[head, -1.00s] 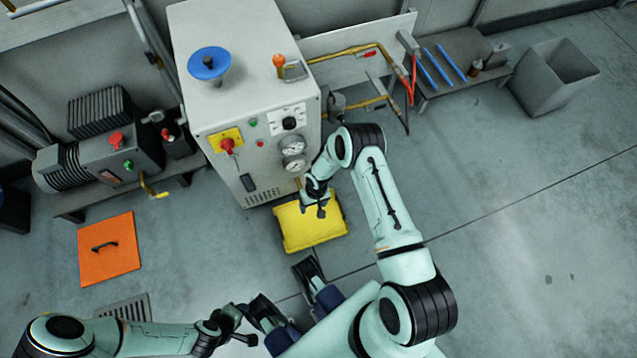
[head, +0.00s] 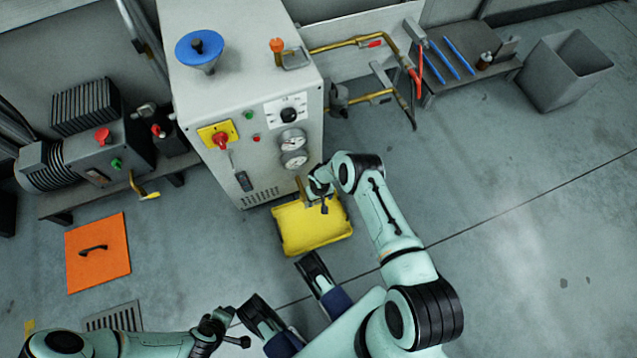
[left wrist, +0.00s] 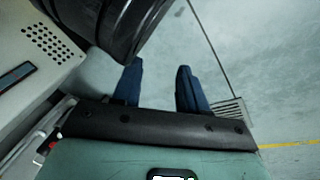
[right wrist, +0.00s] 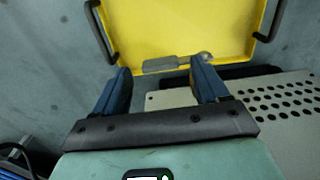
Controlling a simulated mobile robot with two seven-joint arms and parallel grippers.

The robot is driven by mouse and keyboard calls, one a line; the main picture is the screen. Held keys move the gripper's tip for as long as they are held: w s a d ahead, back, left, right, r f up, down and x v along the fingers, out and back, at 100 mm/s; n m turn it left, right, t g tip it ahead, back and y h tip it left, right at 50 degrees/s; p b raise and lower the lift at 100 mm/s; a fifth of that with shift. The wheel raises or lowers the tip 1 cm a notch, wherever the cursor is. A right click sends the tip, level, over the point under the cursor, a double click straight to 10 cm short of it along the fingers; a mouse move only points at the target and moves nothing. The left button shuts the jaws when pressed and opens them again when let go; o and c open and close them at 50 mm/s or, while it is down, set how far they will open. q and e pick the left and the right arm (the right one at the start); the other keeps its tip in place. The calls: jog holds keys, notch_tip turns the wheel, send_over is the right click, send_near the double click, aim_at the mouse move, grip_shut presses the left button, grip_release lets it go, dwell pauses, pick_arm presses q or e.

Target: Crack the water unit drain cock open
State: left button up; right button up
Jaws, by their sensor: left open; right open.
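The water unit is a grey cabinet (head: 215,130) with gauges and knobs on its front. A small brass part (head: 300,186) shows low on its front, above a yellow tray (head: 312,228). My right gripper (head: 322,196) is beside that part, over the tray's back edge. In the right wrist view, my right gripper (right wrist: 160,72) is open, and a flat grey lever (right wrist: 172,64) with a round end, likely the drain cock, shows between and beyond its fingers. I cannot tell whether they touch. My left gripper (left wrist: 156,75) is open and empty over the floor.
A pump (head: 110,155) on a low bench stands left, with an orange plate (head: 97,252) and a floor grate (head: 115,317) in front. Brass pipes (head: 350,46), a tool shelf (head: 455,62) and a grey bin (head: 565,70) are right. The right floor is clear.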

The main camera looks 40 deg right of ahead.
pick_arm(q)
jog(key=shift+s+f+g, duration=0.3)
jog(key=shift+s+f, duration=0.25)
jog(key=shift+s, duration=0.2)
pick_arm(e)
jog(key=shift+f, duration=0.7)
grip_shut()
jog(key=shift+a+r+h, duration=0.3)
jog(key=shift+r+h, duration=0.05)
jog(key=shift+h, duration=0.35)
jog(key=shift+r+g+h, duration=0.25)
jog(key=shift+g+h, duration=0.15)
jog(key=shift+h, duration=0.2)
jog(key=shift+w, duration=0.1)
grip_release()
jog(key=shift+a+r, duration=0.1)
